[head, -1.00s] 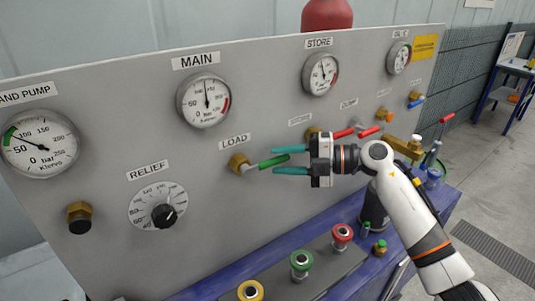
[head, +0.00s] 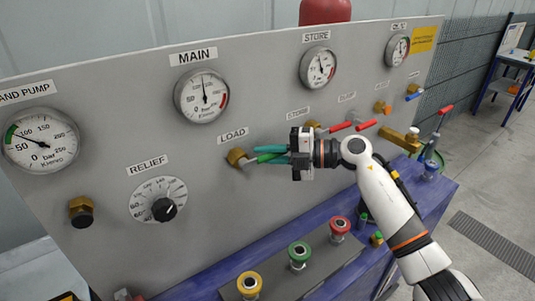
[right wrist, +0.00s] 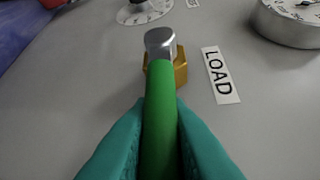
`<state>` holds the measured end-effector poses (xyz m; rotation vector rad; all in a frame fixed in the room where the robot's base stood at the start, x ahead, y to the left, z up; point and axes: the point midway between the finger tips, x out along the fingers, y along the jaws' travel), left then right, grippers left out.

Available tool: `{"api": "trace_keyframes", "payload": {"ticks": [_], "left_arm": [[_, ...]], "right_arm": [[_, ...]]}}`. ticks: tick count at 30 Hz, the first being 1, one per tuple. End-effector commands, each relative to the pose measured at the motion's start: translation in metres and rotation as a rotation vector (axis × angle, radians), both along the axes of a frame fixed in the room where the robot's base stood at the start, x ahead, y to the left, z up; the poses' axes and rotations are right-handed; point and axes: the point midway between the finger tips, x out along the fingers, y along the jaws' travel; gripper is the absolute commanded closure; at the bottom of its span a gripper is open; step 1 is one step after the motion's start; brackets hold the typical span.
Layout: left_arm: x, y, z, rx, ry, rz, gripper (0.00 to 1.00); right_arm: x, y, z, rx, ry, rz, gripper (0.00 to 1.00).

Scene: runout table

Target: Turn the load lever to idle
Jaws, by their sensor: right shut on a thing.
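The load lever has a green handle (right wrist: 160,115) on a silver stem and a brass valve body (head: 237,158), under the LOAD label (head: 233,135). The handle points right from the valve, roughly level in the head view. My right gripper (head: 268,154) comes in from the right, its teal fingers on both sides of the green handle. In the right wrist view the teal fingers (right wrist: 160,150) press against the handle, and the valve body lies straight ahead. My left gripper is not in view.
The relief dial (head: 159,201) sits lower left of the lever. Red-handled levers (head: 366,124) stand on the panel to the right. Yellow, green and red knobs (head: 299,255) stand on the bench below. The MAIN gauge (head: 202,96) is above.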

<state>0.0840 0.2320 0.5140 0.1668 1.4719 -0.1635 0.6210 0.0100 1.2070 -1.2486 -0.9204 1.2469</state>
Motion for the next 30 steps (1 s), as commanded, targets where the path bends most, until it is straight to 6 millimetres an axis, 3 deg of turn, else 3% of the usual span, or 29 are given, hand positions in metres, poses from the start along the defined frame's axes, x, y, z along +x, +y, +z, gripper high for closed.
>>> {"api": "trace_keyframes", "payload": {"ticks": [14,30], "left_arm": [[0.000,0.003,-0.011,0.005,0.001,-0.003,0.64],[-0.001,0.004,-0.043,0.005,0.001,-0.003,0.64]], "right_arm": [[0.000,0.000,-0.011,0.097,0.073,-0.001,1.00],[-0.008,0.010,-0.040,0.490,0.359,0.000,1.00]]}}
